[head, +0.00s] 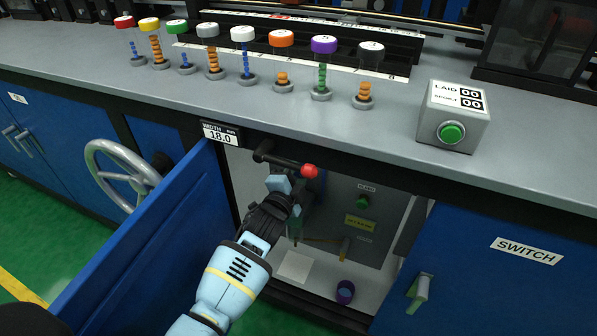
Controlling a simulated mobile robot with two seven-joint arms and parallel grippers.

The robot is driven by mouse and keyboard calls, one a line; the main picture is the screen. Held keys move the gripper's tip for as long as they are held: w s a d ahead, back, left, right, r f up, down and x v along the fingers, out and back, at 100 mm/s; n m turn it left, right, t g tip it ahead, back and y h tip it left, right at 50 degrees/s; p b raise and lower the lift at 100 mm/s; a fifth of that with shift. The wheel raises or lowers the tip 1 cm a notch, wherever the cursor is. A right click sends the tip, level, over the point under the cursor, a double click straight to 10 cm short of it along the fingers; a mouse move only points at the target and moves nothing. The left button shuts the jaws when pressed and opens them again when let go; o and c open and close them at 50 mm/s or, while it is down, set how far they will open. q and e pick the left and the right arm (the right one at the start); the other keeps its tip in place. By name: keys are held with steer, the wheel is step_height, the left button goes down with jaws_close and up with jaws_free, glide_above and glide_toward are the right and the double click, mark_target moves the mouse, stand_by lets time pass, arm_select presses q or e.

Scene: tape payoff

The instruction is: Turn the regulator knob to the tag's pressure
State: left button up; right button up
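My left arm reaches up from the bottom into the open cabinet under the counter. Its gripper (284,187) is just below a black bar with a red end (309,171). The gripper and wrist cover what is behind them, and I cannot make out a regulator knob, a gauge or whether the fingers are closed on anything. Part of a greenish fitting (295,226) shows beside the wrist. A yellow tag (360,223) is on the grey panel to the right; its print is too small to read. My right gripper is not in view.
An open blue door (150,245) stands left of the arm, with a handwheel (122,172) beyond it. A purple ring (345,291) and a pale sheet (296,266) lie on the cabinet floor. Several coloured-cap posts and a green-button box (452,117) stand on the counter.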

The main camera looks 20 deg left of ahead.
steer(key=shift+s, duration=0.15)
arm_select(q)
steer(key=o, duration=1)
steer(key=shift+s, duration=0.2)
steer(key=shift+s+a+p, duration=0.15)
steer(key=shift+s+p, duration=1.15)
steer(key=shift+s, duration=2.4)
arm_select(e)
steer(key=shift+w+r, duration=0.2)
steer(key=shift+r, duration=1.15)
